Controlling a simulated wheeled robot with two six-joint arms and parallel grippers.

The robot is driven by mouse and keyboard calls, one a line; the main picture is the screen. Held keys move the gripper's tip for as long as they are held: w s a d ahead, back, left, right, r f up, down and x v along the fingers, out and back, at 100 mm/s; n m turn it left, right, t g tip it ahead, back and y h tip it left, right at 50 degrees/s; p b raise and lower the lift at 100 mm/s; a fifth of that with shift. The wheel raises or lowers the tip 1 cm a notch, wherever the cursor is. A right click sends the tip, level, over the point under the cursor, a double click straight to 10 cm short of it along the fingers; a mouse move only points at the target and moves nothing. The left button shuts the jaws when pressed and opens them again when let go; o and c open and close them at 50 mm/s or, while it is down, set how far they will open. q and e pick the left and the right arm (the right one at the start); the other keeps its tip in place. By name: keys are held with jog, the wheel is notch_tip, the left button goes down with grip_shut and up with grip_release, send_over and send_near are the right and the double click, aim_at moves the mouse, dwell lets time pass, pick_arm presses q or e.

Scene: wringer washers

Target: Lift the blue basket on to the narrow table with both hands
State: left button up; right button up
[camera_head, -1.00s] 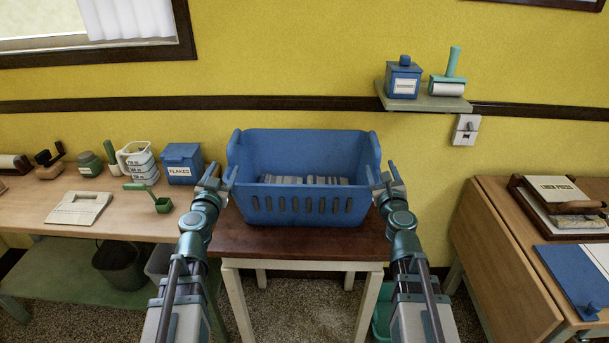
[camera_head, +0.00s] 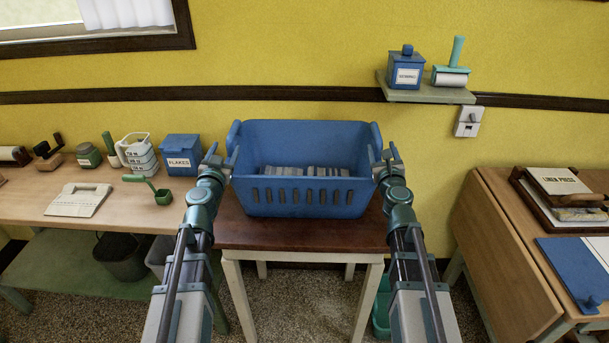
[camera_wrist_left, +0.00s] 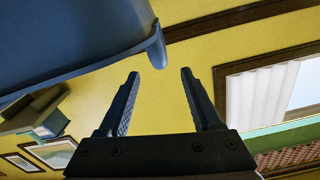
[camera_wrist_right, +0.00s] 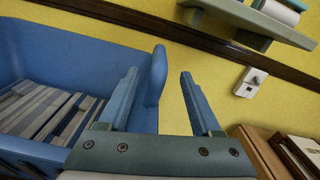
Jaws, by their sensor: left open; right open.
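The blue basket (camera_head: 306,196) sits upright on the narrow table (camera_head: 300,234) with its dark wooden top. Striped, folded-looking contents lie inside it. My left gripper (camera_head: 221,161) is open beside the basket's left end. In the left wrist view its jaws (camera_wrist_left: 160,85) are empty, with the basket's rim end (camera_wrist_left: 157,48) just off one fingertip. My right gripper (camera_head: 382,160) is open at the basket's right end. In the right wrist view the basket's raised end (camera_wrist_right: 155,76) shows between the open jaws (camera_wrist_right: 160,85); I cannot tell if they touch it.
A wooden bench on the left holds the flakes box (camera_head: 181,155), a green scoop (camera_head: 161,195) and a pale board (camera_head: 78,200). A drop-leaf table (camera_head: 500,250) stands on the right. A small wall shelf (camera_head: 427,94) hangs above right. Space above the basket is clear.

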aim_at(232, 133)
pick_arm(q)
jog(key=w, duration=0.9)
jog(key=shift+w+d, duration=0.2)
jog(key=shift+w, duration=0.1)
pick_arm(e)
jog(key=w, duration=0.9)
jog(key=shift+w+d, duration=0.2)
jog(key=shift+w, duration=0.1)
pick_arm(q)
grip_shut()
pick_arm(e)
grip_shut()
